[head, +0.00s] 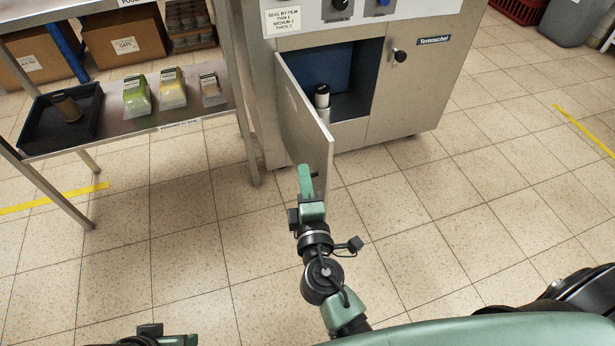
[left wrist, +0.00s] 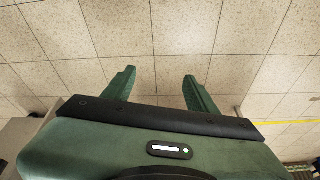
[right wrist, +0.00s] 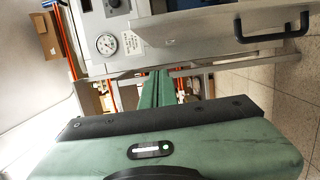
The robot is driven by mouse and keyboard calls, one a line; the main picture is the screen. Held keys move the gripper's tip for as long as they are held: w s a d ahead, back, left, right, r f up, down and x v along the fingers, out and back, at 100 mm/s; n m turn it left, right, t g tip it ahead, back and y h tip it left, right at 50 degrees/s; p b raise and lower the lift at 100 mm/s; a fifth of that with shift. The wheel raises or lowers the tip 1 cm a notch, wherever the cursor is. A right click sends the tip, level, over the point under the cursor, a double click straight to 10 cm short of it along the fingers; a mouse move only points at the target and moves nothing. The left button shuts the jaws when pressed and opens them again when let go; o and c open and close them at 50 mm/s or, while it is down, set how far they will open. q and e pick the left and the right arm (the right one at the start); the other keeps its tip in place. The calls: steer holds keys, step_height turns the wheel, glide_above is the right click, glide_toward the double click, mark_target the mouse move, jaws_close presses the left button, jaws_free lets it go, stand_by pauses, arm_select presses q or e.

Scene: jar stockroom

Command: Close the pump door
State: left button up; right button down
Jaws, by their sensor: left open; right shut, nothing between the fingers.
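The pump door (head: 300,122) is a grey metal door hinged at its left on the steel machine's lower cabinet. It stands wide open, its free edge swung out toward me. Inside the dark compartment are a blue box (head: 325,68) and a black-and-white cylinder (head: 322,96). My right gripper (head: 304,172) is shut and empty, in front of the door's outer face near its lower free end; I cannot tell whether it touches. Its closed fingers also show in the right wrist view (right wrist: 155,88). My left gripper (left wrist: 160,84) is open and empty above bare floor; only part of it shows at the head view's bottom edge.
A steel shelf (head: 160,122) with a black tray (head: 32,133) and several bagged packs stands left of the machine. A closed panel (head: 400,85) with a black knob is right of the opening. Tiled floor in front is clear.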

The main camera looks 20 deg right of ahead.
mark_target(317, 149)
arm_select(q)
steer(key=shift+p+x, duration=0.75)
steer(key=shift+x, duration=2)
arm_select(e)
steer(key=shift+w+d+f, duration=0.1)
steer(key=shift+w+d, duration=0.75)
steer(key=shift+w, duration=0.4)
steer(key=shift+w+d+r, duration=0.1)
steer(key=shift+w+d, duration=0.75)
steer(key=shift+w, duration=0.35)
steer(key=shift+w+d+f, duration=0.1)
steer(key=shift+w+d, duration=0.75)
steer(key=shift+w, duration=0.4)
arm_select(q)
steer(key=shift+s+d, duration=0.1)
steer(key=shift+s, duration=0.05)
arm_select(e)
steer(key=shift+d, duration=0.1)
